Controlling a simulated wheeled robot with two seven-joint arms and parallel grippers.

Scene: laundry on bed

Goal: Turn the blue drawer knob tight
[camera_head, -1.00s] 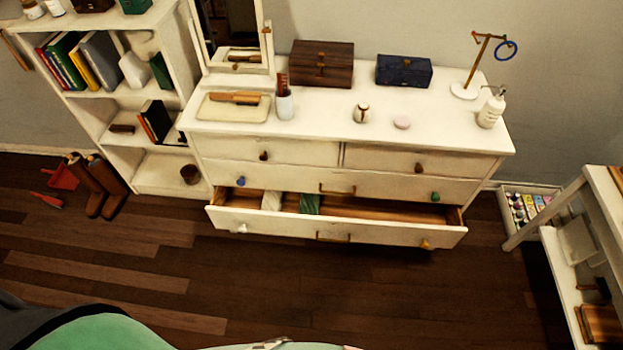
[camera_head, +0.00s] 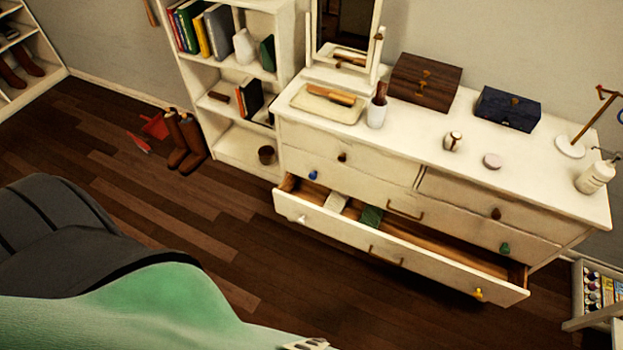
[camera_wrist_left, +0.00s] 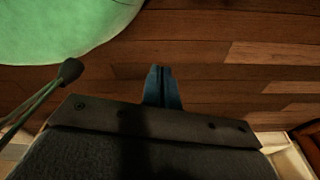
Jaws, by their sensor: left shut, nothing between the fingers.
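The blue knob (camera_head: 313,175) sits at the left end of the middle drawer (camera_head: 355,196) of the white dresser, and that drawer looks closed. A green knob (camera_head: 505,249) is at the same drawer's right end. My left gripper (camera_wrist_left: 163,88) shows in the left wrist view as blue fingers shut together with nothing between them, above the wood floor. The blue knob does not show in the wrist view, and the fingers touch nothing visible. My right gripper is not in view.
The bottom drawer (camera_head: 345,230) is pulled out below the blue knob, with folded cloths inside. A bookshelf (camera_head: 240,149) stands left of the dresser, with brown boots (camera_head: 185,143) beside it. A bed with green cover (camera_head: 150,305) is in front. Floor (camera_head: 220,225) between is clear.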

